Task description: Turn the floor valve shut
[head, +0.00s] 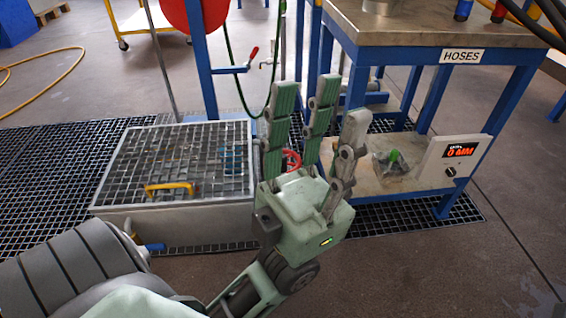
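A red wheel-like part (293,160), which may be the floor valve's handwheel, shows low down between the fingers of my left gripper. Most of it is hidden behind the gripper, so I cannot tell how far it is turned or whether the gripper touches it. My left gripper (318,108) is in the middle of the view with its green and grey fingers spread and pointing away from me. It is open, and I see nothing held between the fingers. My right gripper is not in view.
A grated box (122,208) with a yellow handle (170,188) stands left of the gripper. A blue-framed bench (425,30) labelled HOSES is at the right. Its lower shelf carries a "0 MM" display (459,151). A red reel hangs behind. Bare floor lies at front right.

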